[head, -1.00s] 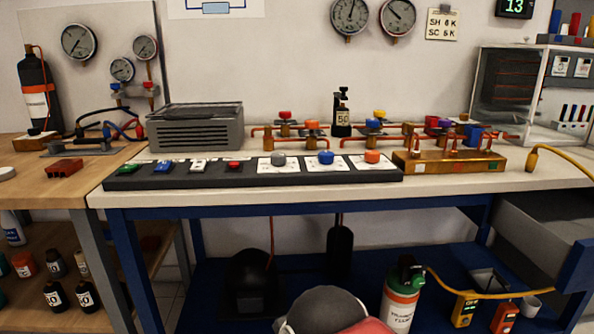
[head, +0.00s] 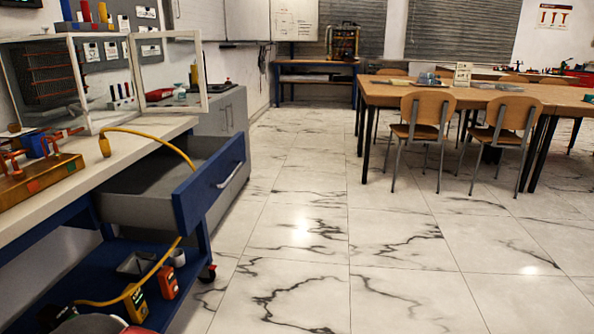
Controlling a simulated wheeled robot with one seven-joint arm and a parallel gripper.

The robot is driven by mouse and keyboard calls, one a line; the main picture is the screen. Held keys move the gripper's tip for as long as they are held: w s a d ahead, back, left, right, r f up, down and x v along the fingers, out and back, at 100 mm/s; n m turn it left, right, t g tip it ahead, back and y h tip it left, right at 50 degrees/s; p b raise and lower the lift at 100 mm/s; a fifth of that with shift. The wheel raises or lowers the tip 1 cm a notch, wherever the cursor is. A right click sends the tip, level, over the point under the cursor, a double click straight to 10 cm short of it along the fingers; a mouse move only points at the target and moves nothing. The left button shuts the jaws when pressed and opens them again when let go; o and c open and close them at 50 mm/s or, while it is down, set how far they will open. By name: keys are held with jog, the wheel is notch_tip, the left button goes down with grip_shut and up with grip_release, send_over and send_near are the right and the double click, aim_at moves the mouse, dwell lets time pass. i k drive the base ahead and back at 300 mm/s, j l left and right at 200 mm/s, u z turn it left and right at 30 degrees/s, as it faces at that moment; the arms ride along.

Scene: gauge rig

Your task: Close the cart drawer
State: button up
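The cart drawer (head: 209,186) stands pulled out from the right end of the blue-framed bench cart in the head view. It has a blue front with a silver bar handle (head: 230,175) and a grey box. The box is open at the top, and its inside looks empty where I can see it. A yellow hose (head: 157,137) runs from the bench top over the drawer's back part, and yellow line shows again below the drawer. My gripper is not in view.
The cart's lower shelf (head: 60,291) holds a yellow meter (head: 135,303), an orange meter (head: 168,282) and a cup (head: 177,257). A glass cabinet (head: 68,80) with its door open stands behind. Tiled floor (head: 320,240) is clear to the right, before chairs (head: 420,125) and a table (head: 480,95).

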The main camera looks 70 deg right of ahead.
aim_at(161, 191)
jog(key=z, duration=1.75)
